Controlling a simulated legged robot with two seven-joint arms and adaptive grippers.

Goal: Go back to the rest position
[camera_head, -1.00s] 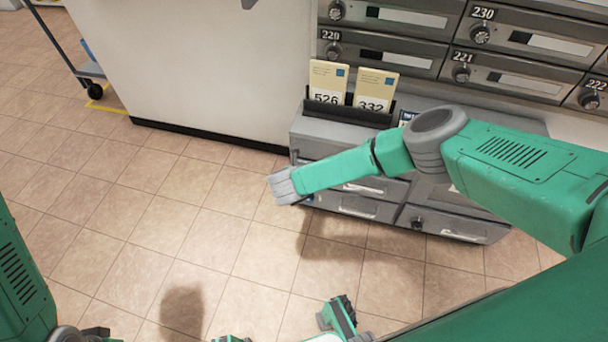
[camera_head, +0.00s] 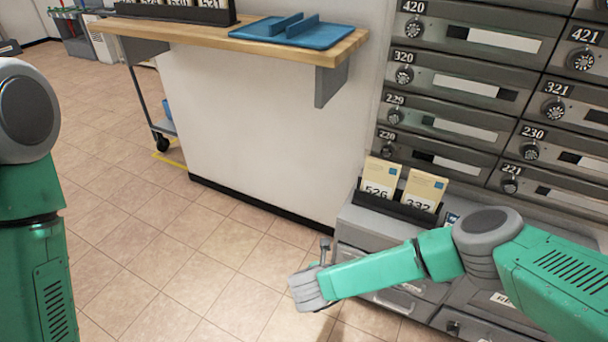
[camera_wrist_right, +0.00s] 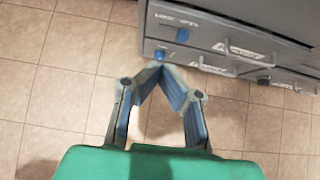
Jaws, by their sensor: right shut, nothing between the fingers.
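My right arm comes in from the right in the head view, with its wrist above the floor in front of the grey drawer cabinet (camera_head: 392,225). My right gripper (camera_wrist_right: 154,68) is shut and empty in the wrist view. Its two blue-padded fingers meet at the tips, over the tiled floor and close in the picture to the cabinet's drawer fronts (camera_wrist_right: 215,40). I cannot tell whether the tips touch the cabinet. My left arm shows at the left edge of the head view; its gripper is out of frame.
A wooden counter (camera_head: 190,40) with a blue tray (camera_head: 300,36) stands at the upper middle. Numbered mailboxes (camera_head: 470,85) fill the right wall. Two cards (camera_head: 381,176) stand in a black holder on the cabinet. Tiled floor (camera_head: 150,230) between my arms is clear.

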